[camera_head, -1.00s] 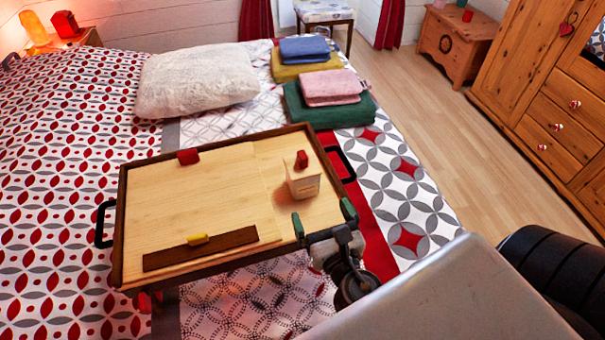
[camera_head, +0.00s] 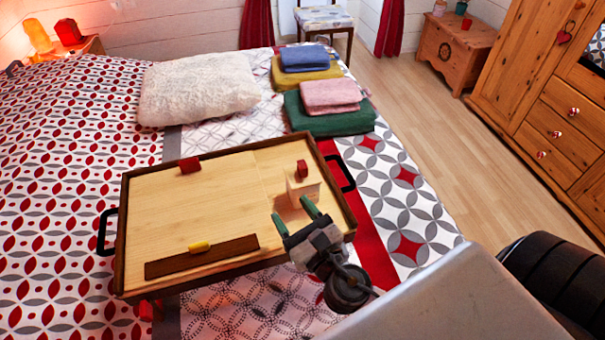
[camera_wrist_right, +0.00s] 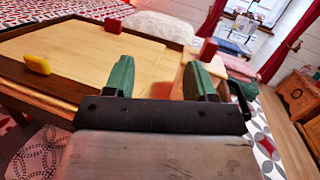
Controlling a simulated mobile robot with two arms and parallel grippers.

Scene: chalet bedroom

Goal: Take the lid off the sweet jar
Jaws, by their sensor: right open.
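The sweet jar (camera_head: 304,188) is a small, pale, box-like jar near the right side of the wooden tray. Its lid has a red knob (camera_head: 302,168) on top and appears seated on the jar. In the right wrist view the jar (camera_wrist_right: 190,82) is partly hidden behind the right finger, with its red knob (camera_wrist_right: 208,49) above. My right gripper (camera_head: 294,216) is open and empty, with green fingertips, just in front of the jar and apart from it in the head view. My left gripper is not in view.
The tray (camera_head: 122,225) lies on the patterned bed. On it are a red block (camera_head: 189,165) and a dark brown strip (camera_head: 165,267) with a yellow piece (camera_head: 199,247). Folded towels (camera_head: 325,120) and a white pillow (camera_head: 198,88) lie beyond.

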